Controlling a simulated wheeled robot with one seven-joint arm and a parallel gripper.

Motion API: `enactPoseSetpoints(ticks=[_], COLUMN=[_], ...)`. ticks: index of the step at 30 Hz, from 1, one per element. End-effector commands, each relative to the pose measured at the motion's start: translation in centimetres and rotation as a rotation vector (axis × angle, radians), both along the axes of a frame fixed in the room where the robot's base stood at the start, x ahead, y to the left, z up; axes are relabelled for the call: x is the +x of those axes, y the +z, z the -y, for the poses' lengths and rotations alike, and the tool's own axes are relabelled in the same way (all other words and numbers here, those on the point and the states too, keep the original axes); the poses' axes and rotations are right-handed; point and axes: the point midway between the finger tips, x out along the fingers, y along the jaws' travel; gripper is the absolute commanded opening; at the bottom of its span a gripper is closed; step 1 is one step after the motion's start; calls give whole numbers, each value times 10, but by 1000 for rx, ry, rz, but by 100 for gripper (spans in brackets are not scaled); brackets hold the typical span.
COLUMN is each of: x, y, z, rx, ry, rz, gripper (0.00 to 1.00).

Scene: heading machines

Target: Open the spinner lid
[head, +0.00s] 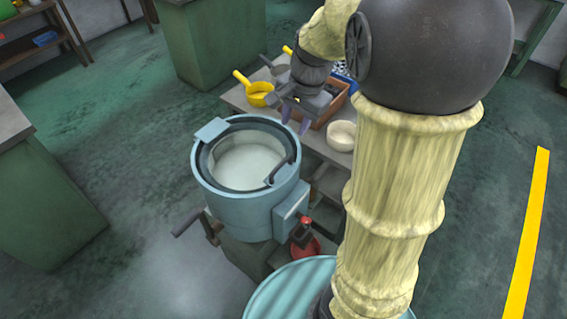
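The spinner (247,212) is a round blue-grey drum standing left of my arm. Its lid (207,160) appears as a dark ring with a pale, window-like centre, lying level on the top. A light blue hinge block sits at its far left and a dark curved handle (283,170) at its right. The lid looks down, but I cannot tell whether the centre is clear cover or the drum's inside. My gripper (296,118) is just beyond the drum's far right rim, pointing down, apart from the handle. Its two fingers are spread and nothing shows between them.
Behind the spinner a low table (238,97) holds a yellow pan (259,93), an orange-brown tray (331,109) and a pale round bowl (342,135). A red knob (305,223) stands at the spinner's front right. Open floor lies to the left.

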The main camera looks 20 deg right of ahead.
Motion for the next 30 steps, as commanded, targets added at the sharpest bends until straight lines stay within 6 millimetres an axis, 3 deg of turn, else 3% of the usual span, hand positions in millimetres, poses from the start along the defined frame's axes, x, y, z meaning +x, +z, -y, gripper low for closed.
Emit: enactPoseSetpoints(ticks=[14,20,30], x=[5,7,17], y=[0,-23,-82], z=[2,-1,-8], rx=[14,15,14], ry=[-43,-42,-41], rz=[-8,-11,-12], gripper=[34,34,34])
